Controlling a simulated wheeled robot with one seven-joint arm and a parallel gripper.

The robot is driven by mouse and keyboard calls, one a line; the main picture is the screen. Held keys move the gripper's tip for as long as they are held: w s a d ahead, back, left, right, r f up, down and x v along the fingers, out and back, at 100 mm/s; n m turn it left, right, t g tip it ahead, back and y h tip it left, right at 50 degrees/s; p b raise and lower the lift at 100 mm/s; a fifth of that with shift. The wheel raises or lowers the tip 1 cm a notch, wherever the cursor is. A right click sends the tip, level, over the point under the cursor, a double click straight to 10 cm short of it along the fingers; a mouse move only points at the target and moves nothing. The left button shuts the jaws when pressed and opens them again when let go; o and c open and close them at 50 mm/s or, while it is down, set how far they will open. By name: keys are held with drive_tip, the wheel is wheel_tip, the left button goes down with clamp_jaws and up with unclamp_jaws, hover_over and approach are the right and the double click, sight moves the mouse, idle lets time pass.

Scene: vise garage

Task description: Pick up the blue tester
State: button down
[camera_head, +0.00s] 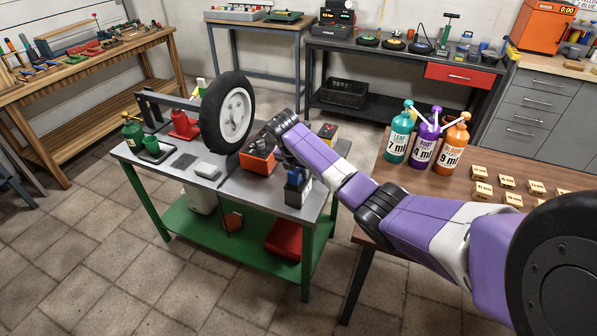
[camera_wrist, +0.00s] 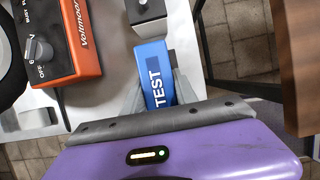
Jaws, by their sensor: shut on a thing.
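The blue tester (camera_wrist: 154,58), marked TEST in white, is between the two grey fingers of my gripper (camera_wrist: 158,88) in the wrist view. The fingers are shut on its sides. In the head view, the tester (camera_head: 295,177) shows as a small blue block at the right end of the green-legged bench, below the end of my purple arm. My gripper's fingers are mostly hidden there. I cannot tell whether the tester still touches the bench top.
An orange voltmeter (camera_head: 258,158) stands close left of the tester, with a wheel (camera_head: 228,112) beyond it. A wooden table (camera_head: 400,180) with bottles stands to the right.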

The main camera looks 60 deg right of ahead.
wheel_tip(320, 180, up, 26)
drive_tip(key=p, duration=0.5)
drive_tip(key=shift+p, duration=0.35)
idle(0.6)
